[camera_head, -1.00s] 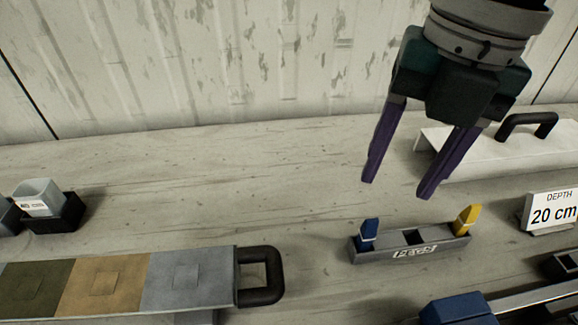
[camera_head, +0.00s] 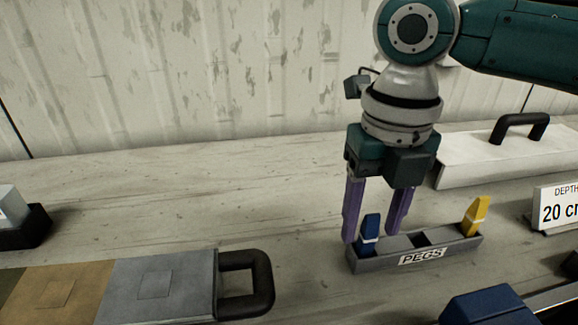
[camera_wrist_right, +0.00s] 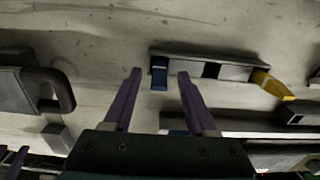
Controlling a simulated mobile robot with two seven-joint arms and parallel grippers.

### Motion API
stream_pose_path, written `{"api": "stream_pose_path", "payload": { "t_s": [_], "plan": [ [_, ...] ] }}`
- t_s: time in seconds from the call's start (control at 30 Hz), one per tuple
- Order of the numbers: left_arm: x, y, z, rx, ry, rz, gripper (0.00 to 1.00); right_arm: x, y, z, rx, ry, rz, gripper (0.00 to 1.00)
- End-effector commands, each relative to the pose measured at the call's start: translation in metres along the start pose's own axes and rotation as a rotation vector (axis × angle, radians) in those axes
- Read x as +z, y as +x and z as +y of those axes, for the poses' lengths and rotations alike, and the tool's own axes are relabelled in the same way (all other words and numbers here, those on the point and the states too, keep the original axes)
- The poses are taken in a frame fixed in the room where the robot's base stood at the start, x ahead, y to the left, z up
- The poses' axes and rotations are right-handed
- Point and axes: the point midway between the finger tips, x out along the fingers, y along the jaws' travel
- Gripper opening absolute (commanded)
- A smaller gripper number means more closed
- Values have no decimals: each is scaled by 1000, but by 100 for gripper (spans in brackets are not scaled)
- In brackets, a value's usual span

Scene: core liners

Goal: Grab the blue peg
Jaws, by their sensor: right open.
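The blue peg (camera_head: 370,233) stands in the left end of the grey holder marked PEGS (camera_head: 450,252). In the right wrist view the blue peg (camera_wrist_right: 159,73) shows ahead of the fingers, between their lines. My right gripper (camera_head: 372,238) points down with its purple fingers open, one on each side of the blue peg in the head view. Whether the fingers are level with the peg in depth is hard to tell; no contact shows. In the right wrist view my right gripper (camera_wrist_right: 158,75) is open and empty.
A yellow peg (camera_head: 475,216) leans in the holder's right end, beside an empty middle slot. A tray with a dark handle (camera_head: 262,283) lies at left. A white lid (camera_head: 480,160) is behind, a DEPTH 20 cm sign (camera_head: 558,208) at right, a blue block (camera_head: 485,307) in front.

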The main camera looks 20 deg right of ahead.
Motion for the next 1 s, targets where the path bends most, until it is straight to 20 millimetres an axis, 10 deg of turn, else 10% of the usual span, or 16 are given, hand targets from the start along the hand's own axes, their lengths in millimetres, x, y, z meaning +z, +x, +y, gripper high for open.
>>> {"api": "stream_pose_path", "payload": {
  "t_s": [0.37,0.87,1.0],
  "plan": [
    [0,2,1,4,-5,1,65,0,14,0,1,-2,-2,56],
    [0,2,3,8,-9,1,65,0,14,0,1,-1,-2,0],
    [0,2,3,7,-9,1,65,0,14,0,1,-1,-2,0]
  ]
}}
